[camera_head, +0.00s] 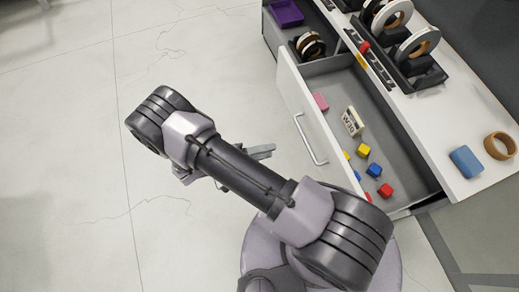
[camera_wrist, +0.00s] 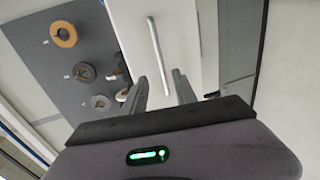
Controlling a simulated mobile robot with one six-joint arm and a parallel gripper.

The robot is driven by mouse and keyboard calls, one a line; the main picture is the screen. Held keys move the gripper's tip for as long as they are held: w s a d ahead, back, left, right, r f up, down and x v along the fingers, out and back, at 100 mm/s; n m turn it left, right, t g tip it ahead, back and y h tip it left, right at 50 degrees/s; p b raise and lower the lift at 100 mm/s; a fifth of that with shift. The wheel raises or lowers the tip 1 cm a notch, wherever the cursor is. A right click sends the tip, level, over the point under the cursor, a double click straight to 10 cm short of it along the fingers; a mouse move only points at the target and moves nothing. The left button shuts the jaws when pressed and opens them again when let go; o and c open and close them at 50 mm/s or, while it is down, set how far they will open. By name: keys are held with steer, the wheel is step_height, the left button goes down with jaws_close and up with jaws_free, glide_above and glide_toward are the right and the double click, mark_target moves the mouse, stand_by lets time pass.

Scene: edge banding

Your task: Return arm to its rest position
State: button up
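My gripper (camera_head: 262,151) shows in the head view only in part, behind my arm, over the floor to the left of the open drawer. In the wrist view my gripper's two fingers (camera_wrist: 160,90) stand apart with nothing between them. They point toward a white drawer front with a long handle (camera_wrist: 157,55). My arm is bent across the middle of the head view and hides part of the gripper and drawer front.
The open drawer (camera_head: 395,150) holds coloured cubes, a pink block (camera_head: 321,102) and a white labelled block (camera_head: 352,121). On the white worktop (camera_head: 440,125) are a blue block (camera_head: 466,161), a tape roll (camera_head: 500,146) and racked rolls (camera_head: 417,43). A purple tray (camera_head: 286,13) lies farther back. The left floor is clear.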

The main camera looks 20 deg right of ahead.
steer(key=shift+v, duration=1.05)
